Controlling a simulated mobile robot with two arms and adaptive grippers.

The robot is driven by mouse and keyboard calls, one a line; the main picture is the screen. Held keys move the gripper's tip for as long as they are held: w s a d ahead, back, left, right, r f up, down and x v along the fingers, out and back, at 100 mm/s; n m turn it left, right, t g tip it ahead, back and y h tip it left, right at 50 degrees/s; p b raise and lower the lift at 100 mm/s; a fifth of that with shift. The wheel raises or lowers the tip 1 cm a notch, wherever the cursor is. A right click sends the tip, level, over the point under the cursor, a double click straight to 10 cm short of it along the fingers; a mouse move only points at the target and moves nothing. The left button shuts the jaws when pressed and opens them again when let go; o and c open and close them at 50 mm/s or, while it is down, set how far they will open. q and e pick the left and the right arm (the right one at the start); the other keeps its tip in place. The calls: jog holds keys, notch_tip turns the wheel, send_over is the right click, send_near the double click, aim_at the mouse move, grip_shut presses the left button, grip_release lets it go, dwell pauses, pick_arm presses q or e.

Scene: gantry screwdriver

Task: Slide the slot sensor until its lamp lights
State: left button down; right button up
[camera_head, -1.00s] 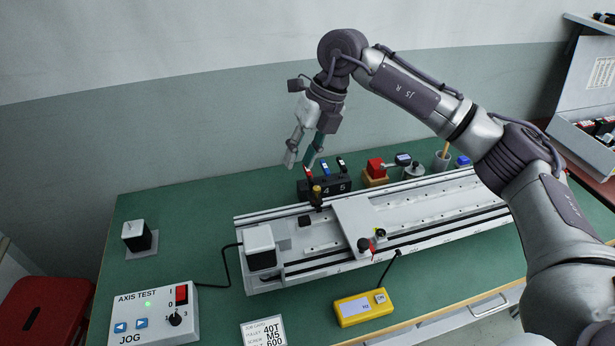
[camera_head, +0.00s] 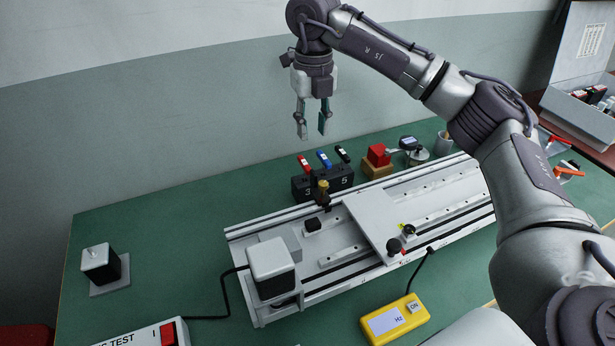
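The white linear gantry (camera_head: 268,222) lies across the green bench. A small black block with a brass-coloured knob (camera_head: 322,192) sits at its back rail; it may be the slot sensor, but I cannot tell for sure. No lit lamp shows on it. My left gripper is not in view.
Black blocks with red, blue and white-topped tools (camera_head: 324,180) stand behind the rail, near a red part on a wooden block (camera_head: 378,158) and a dial gauge (camera_head: 410,146). A yellow meter (camera_head: 396,319) lies in front. A motor block (camera_head: 101,263) stands left on clear bench.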

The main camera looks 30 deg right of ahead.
aim_at(314, 172)
jog(key=f, duration=0.8)
jog(key=f+p, duration=0.1)
jog(key=f, duration=0.4)
jog(key=shift+s+d, duration=0.1)
jog(key=shift+s, duration=0.15)
jog(key=shift+r, duration=0.1)
grip_shut()
